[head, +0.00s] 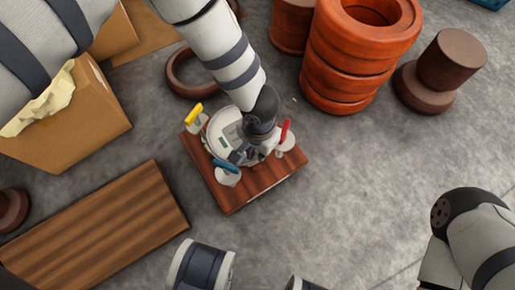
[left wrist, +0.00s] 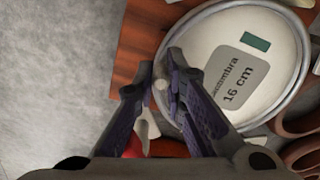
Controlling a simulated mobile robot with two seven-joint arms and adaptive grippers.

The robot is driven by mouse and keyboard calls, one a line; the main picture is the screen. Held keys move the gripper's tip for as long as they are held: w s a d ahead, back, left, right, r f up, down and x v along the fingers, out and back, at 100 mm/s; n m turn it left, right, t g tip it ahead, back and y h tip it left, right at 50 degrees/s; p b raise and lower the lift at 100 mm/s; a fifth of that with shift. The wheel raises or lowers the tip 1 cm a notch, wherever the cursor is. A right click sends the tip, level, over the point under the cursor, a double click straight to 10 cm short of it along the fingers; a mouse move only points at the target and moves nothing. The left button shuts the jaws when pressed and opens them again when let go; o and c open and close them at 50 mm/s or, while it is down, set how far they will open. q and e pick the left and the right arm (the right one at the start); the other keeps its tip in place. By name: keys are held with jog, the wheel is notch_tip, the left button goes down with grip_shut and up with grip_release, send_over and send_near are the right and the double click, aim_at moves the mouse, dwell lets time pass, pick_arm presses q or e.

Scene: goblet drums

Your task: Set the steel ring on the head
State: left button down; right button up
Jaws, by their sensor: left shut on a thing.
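The round white drum head (head: 219,121), printed "16 cm", lies over a reddish wooden board (head: 231,199); it also shows in the left wrist view (left wrist: 215,40). The grey steel ring (left wrist: 306,41) runs around the head's edge. My right gripper is out of view.
Handled pieces in yellow (head: 194,112), blue (head: 226,166) and red (head: 285,132) stand around the head. Orange stacked rings (head: 350,75), a brown stepped piece (head: 440,75), a cardboard box (head: 75,125) and a wooden plank (head: 100,228) surround the board.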

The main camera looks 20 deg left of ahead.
pick_arm(q)
jog(key=shift+f, duration=0.25)
jog(key=c, duration=1.6)
grip_release()
jog(key=shift+r, duration=0.1)
jog(key=shift+o, duration=0.2)
notch_tip(320, 180, up, 12)
jog(key=shift+d, duration=0.1)
